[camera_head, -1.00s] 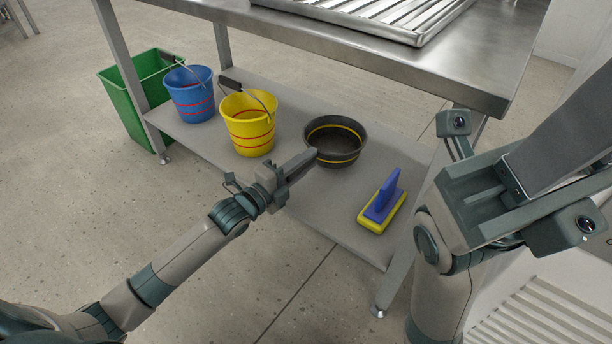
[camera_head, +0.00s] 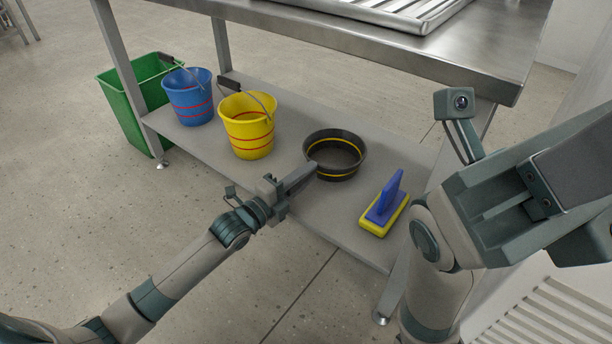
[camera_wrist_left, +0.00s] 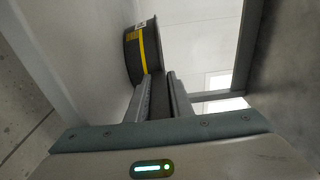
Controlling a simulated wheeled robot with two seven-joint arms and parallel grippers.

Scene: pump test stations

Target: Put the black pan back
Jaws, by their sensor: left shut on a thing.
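The black pan (camera_head: 336,160), a dark round basin with yellow bands, sits on the lower shelf between the yellow bucket and the scrubber. My left gripper (camera_head: 308,172) reaches in from the left, and its fingertips are at the pan's near left side. The left wrist view shows the pan (camera_wrist_left: 144,52) with its yellow band just beyond the left gripper's fingers (camera_wrist_left: 159,84). The left gripper is shut on the pan's side. My right arm shows at the right of the head view, but its fingertips are outside the picture.
The lower shelf (camera_head: 290,213) also holds a yellow bucket (camera_head: 248,128), a blue bucket (camera_head: 189,97) and a blue and yellow scrubber (camera_head: 384,208). A green bin (camera_head: 128,108) stands at the left. The steel tabletop (camera_head: 400,55) hangs over the shelf, with table legs at the sides.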

